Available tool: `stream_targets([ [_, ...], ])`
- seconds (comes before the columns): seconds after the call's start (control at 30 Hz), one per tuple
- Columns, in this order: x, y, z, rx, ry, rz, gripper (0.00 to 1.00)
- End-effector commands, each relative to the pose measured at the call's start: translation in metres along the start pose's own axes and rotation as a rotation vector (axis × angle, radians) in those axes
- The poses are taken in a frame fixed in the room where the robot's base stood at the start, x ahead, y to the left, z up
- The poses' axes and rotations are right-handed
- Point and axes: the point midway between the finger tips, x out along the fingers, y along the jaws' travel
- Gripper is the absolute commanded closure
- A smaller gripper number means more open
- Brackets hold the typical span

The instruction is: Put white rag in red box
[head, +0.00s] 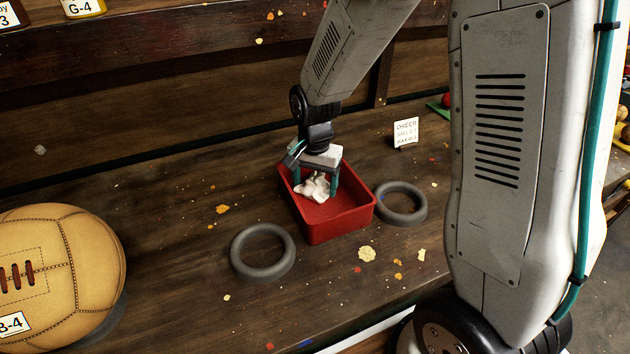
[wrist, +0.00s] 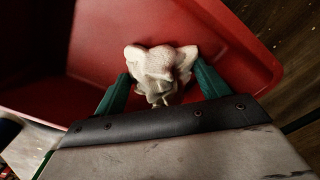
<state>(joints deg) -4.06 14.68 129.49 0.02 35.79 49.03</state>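The red box (head: 340,222) stands on the dark wooden table in the head view, and its red inside fills much of the wrist view (wrist: 110,45). The white rag (head: 314,189) is crumpled inside the box's outline, towards its back left; it also shows in the wrist view (wrist: 160,65). My gripper (head: 317,186) points down into the box with its green fingers wide apart, one on each side of the rag. In the wrist view, gaps show between the fingers and the rag's lower part. Whether the rag rests fully on the box floor is hard to tell.
A grey ring (head: 263,251) lies left of the box and another grey ring (head: 400,202) lies right of it. A tan leather ball (head: 60,265) sits at the far left. A small white sign (head: 406,132) stands behind. Table between ball and box is mostly clear.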

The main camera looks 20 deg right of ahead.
Motion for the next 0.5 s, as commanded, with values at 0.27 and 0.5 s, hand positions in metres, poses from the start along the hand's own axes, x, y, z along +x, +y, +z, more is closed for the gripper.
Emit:
stream_targets([
  [0.27,-0.006,0.0,0.0,0.0,0.001,-0.001,0.27],
  [0.5,-0.05,-0.001,-0.001,0.0,0.004,-0.005,0.27],
])
